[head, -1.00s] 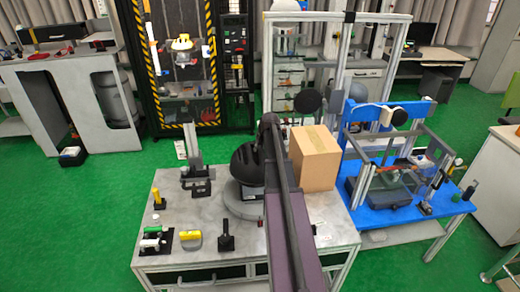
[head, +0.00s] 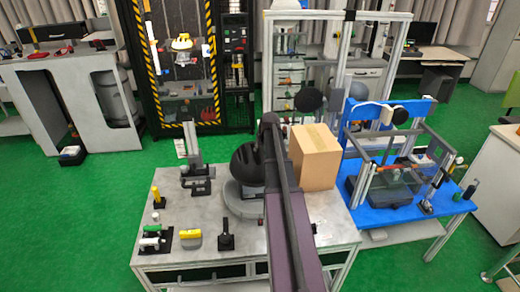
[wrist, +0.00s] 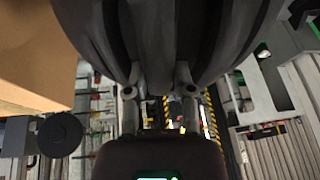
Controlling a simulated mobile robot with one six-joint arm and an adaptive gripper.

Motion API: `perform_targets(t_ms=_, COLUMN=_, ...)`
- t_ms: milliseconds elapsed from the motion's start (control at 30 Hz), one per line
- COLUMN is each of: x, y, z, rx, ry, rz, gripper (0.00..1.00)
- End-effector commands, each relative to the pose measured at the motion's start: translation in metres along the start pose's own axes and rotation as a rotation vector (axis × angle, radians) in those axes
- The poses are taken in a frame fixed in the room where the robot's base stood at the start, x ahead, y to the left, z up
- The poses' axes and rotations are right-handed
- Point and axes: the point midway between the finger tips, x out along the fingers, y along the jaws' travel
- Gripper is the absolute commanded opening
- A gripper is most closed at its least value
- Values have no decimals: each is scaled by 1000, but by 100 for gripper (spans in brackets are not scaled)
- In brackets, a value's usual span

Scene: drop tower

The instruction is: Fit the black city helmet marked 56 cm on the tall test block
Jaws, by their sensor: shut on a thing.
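A black helmet (head: 245,167) is over a round grey stand (head: 240,203) in the middle of the grey table. Its dark, ribbed shell fills the top of the wrist view (wrist: 160,40). My gripper (wrist: 158,82) is shut on the helmet, with its two fingers at the lower edge of the shell in that view. In the head view my arm hides the fingers and the helmet's right side. The helmet covers whatever is under it, so I cannot tell which block is there or how it sits. No 56 cm mark is readable.
A cardboard box (head: 315,158) stands close to the helmet's right. A metal upright fixture (head: 194,165), a yellow-topped piece (head: 191,239) and a small black stand (head: 226,236) occupy the table's left and front. A blue table (head: 381,217) with a framed rig adjoins at right.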

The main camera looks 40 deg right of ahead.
Motion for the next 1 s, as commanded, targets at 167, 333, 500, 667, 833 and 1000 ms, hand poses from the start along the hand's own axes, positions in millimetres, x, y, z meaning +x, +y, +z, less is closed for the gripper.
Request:
perform_targets(t_ms=167, x=0, y=0, z=0, rx=0, ry=0, rz=0, gripper=56)
perform_targets(t_ms=333, x=0, y=0, z=0, rx=0, ry=0, rz=0, gripper=73)
perform_targets(t_ms=500, x=0, y=0, z=0, rx=0, ry=0, rz=0, gripper=73)
perform_targets(t_ms=667, x=0, y=0, z=0, rx=0, ry=0, rz=0, gripper=47)
perform_targets(t_ms=833, x=0, y=0, z=0, rx=0, ry=0, rz=0, gripper=47)
perform_targets(t_ms=1000, x=0, y=0, z=0, rx=-1, ry=0, rz=0, gripper=47)
